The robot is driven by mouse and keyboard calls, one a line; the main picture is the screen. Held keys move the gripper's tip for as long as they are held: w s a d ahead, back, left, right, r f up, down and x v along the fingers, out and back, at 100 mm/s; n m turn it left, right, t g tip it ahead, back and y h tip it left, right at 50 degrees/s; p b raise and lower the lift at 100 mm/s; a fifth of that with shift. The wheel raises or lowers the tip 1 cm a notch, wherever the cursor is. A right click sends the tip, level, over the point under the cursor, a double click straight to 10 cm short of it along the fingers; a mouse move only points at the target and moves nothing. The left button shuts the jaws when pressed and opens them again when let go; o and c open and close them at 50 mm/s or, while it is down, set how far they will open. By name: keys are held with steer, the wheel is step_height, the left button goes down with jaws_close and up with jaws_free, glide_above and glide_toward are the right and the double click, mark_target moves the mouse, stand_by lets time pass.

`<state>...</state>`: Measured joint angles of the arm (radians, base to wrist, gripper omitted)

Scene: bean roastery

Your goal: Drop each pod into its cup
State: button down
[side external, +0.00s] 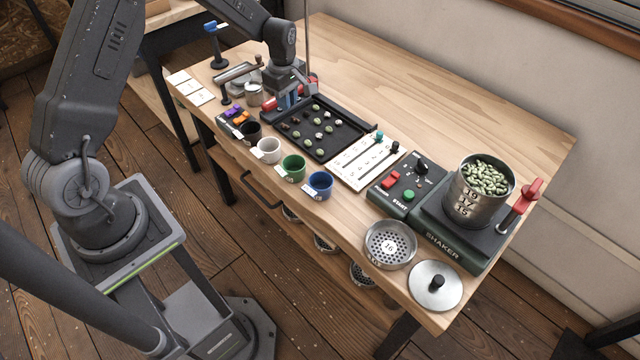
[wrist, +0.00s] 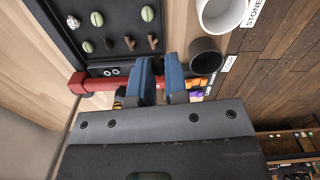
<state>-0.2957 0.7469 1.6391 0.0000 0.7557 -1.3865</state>
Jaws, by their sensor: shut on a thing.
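My gripper (side external: 290,102) has blue fingers and is over the left end of the black tray (side external: 325,156). The tray holds pale green beans (wrist: 147,13), a speckled stone (wrist: 97,18) and brown twig-like pieces (wrist: 153,40); which are the pods I cannot tell. Black (side external: 251,133), white (side external: 268,150), green (side external: 291,168) and blue (side external: 319,186) labelled cups stand in a row along the tray's near side. The cup bottoms are hidden.
A red bar (wrist: 100,83) lies beside the tray, partly behind my fingers. Purple and orange pieces (side external: 237,115) sit left of the cups. A slider panel (side external: 365,161), control box (side external: 403,185), bean-filled canister (side external: 481,191), sieve (side external: 390,245) and lid (side external: 436,286) stand rightward.

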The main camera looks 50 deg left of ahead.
steer(key=s+d+f, duration=0.1)
steer(key=s+d, duration=0.2)
steer(key=d, duration=0.7)
steer(key=s+d, duration=0.4)
steer(key=d, duration=0.5)
steer(key=shift+w+d+f, duration=0.1)
steer(key=shift+w+f, duration=0.05)
steer(key=shift+f, duration=1.05)
steer(key=shift+w+f, duration=0.1)
steer(key=shift+f, duration=1.1)
steer(key=c, duration=1.1)
jaws_free()
